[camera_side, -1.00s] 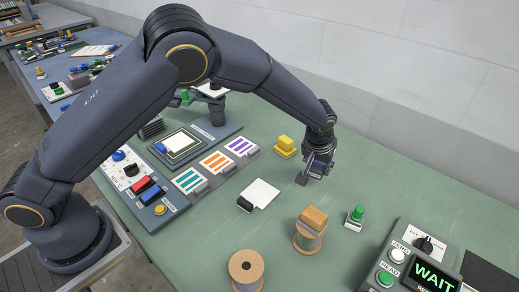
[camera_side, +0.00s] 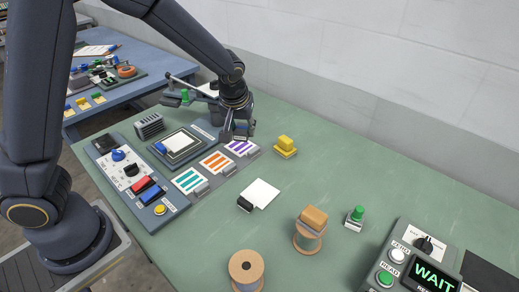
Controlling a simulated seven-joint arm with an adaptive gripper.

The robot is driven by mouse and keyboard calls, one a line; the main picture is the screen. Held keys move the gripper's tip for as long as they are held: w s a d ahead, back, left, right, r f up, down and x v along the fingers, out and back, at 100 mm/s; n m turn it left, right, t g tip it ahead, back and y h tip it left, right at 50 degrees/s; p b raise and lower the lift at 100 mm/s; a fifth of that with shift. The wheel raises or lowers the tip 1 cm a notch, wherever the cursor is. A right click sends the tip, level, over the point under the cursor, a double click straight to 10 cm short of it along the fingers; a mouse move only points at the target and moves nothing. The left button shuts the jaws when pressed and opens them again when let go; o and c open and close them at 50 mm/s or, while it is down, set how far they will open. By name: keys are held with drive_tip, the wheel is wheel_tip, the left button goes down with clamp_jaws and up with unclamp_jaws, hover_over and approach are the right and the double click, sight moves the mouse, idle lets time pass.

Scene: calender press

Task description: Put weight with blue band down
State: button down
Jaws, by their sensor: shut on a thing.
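My gripper (camera_side: 234,133) is over the far end of the row of striped cards, next to the purple-striped card (camera_side: 241,148). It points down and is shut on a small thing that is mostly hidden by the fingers. This is taken to be the weight with blue band, but its band cannot be made out. I cannot tell whether the held thing touches the surface below. No other weight with a blue band can be made out in the view.
The press plate (camera_side: 205,148) with a white sheet lies left of my gripper, and a green-knobbed lever (camera_side: 185,95) stands behind. Orange (camera_side: 215,162) and teal (camera_side: 188,180) cards lie nearer.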

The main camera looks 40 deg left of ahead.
drive_tip(key=s+a+n+g+y, duration=0.1)
drive_tip(key=s+a+n, duration=0.35)
drive_tip(key=a, duration=0.95)
drive_tip(key=s+a+n+g+y, duration=0.1)
drive_tip(key=s+a+n, duration=0.4)
drive_tip(key=a, duration=0.9)
drive_tip(key=s+a+n+g, duration=0.2)
drive_tip(key=s+a, duration=0.6)
drive_tip(key=s, duration=0.2)
drive_tip(key=w+a+f, duration=0.2)
drive_tip(key=a, duration=0.1)
drive_tip(key=w+a+f, duration=0.6)
drive_tip(key=shift+a, duration=0.4)
drive_tip(key=shift+w+a+f, duration=0.2)
drive_tip(key=shift+f, duration=0.2)
drive_tip(key=shift+w+a+f, duration=0.2)
drive_tip(key=shift+f, duration=1.7)
